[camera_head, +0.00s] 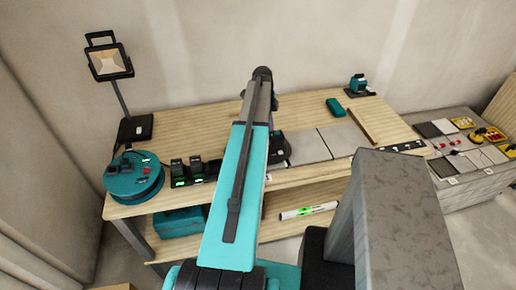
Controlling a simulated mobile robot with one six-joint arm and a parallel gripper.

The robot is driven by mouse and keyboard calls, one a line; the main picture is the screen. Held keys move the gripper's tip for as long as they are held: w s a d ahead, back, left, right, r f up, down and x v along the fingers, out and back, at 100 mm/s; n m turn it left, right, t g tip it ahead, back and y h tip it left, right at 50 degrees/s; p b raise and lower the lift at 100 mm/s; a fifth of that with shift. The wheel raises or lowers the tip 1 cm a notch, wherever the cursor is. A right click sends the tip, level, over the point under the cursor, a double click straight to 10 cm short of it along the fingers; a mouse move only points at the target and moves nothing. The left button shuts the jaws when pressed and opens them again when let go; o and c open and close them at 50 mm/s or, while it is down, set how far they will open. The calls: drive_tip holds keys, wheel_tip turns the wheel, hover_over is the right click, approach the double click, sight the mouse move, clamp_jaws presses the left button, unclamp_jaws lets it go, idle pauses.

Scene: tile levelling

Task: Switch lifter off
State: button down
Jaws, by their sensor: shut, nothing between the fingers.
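My teal arm rises through the middle of the head view and bends at a dark elbow. Its far part drops behind the front link, and the gripper's fingers are hidden there. A dark rounded shape (279,148) shows just right of the arm, at the left end of the grey tiles (308,147). I cannot tell whether it is the lifter or part of my wrist. No lifter switch can be made out.
On the wooden bench (205,122) stand a teal reel (133,177), dark chargers with green lights (179,174), a work lamp (109,60), a teal case (335,106) and a teal device (357,84). A grey column blocks the lower right. A low side bench (480,178) holds tiles and yellow tools.

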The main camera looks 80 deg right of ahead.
drive_tip(key=shift+f, duration=0.45)
idle(0.3)
drive_tip(key=shift+r, duration=0.2)
wheel_tip(320, 180, up, 7)
drive_tip(key=p, duration=0.3)
drive_tip(key=shift+f, duration=0.15)
idle(0.8)
drive_tip(key=shift+s, duration=0.1)
